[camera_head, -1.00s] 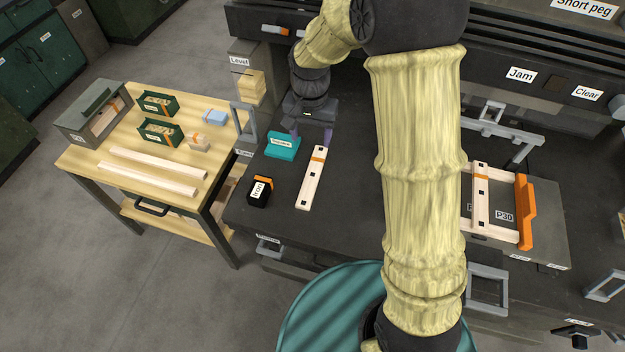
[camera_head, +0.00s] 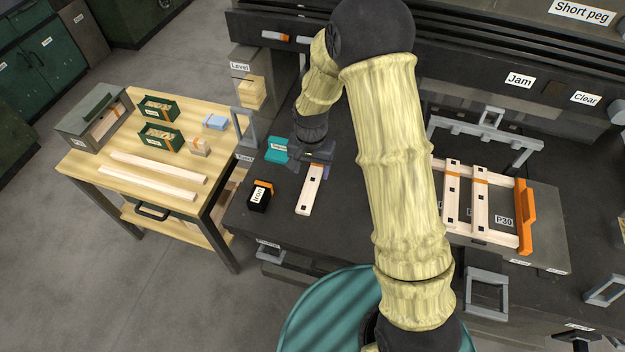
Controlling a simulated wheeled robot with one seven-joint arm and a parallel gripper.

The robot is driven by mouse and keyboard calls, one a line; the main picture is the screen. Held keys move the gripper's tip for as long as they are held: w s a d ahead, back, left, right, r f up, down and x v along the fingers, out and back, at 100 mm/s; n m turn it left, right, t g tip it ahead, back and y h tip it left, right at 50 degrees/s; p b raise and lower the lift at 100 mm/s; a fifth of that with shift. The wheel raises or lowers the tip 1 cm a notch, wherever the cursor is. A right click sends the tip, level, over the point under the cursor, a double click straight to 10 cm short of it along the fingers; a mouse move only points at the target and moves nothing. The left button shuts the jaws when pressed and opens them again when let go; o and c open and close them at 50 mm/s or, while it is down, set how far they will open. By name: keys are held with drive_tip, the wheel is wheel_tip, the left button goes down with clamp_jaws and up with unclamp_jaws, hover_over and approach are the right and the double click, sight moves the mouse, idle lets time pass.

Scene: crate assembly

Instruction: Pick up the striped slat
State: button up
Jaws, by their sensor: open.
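The striped slat (camera_head: 309,194) is a pale wooden strip with an orange band and dark square holes. It lies on the dark bench, running from near the front edge back toward my gripper. My gripper (camera_head: 312,168) is open and sits over the slat's far end, by the orange band. One finger shows on each side of the slat. The gripper body hides the slat's far tip, and I cannot tell how low the fingertips are.
A teal box (camera_head: 277,150) stands just left of my gripper, and a black block labelled Iron (camera_head: 260,195) is left of the slat. At right, a partly built crate (camera_head: 481,240) lies on a grey plate. The wooden side table (camera_head: 85,160) holds more slats and green bins.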

sight(311, 185)
drive_tip(key=shift+f, duration=0.45)
drive_tip(key=shift+s+a+f+p, duration=0.1)
drive_tip(key=shift+f+p, duration=0.05)
drive_tip(key=shift+f, duration=1.15)
drive_tip(key=shift+s+f+p, duration=0.1)
drive_tip(key=shift+f+p, duration=0.05)
drive_tip(key=shift+f, duration=1.15)
drive_tip(key=c, duration=1.1)
drive_tip(key=shift+w+r, duration=0.1)
drive_tip(key=shift+r, duration=0.05)
wheel_tip(311, 185, up, 10)
drive_tip(key=shift+f, duration=0.1)
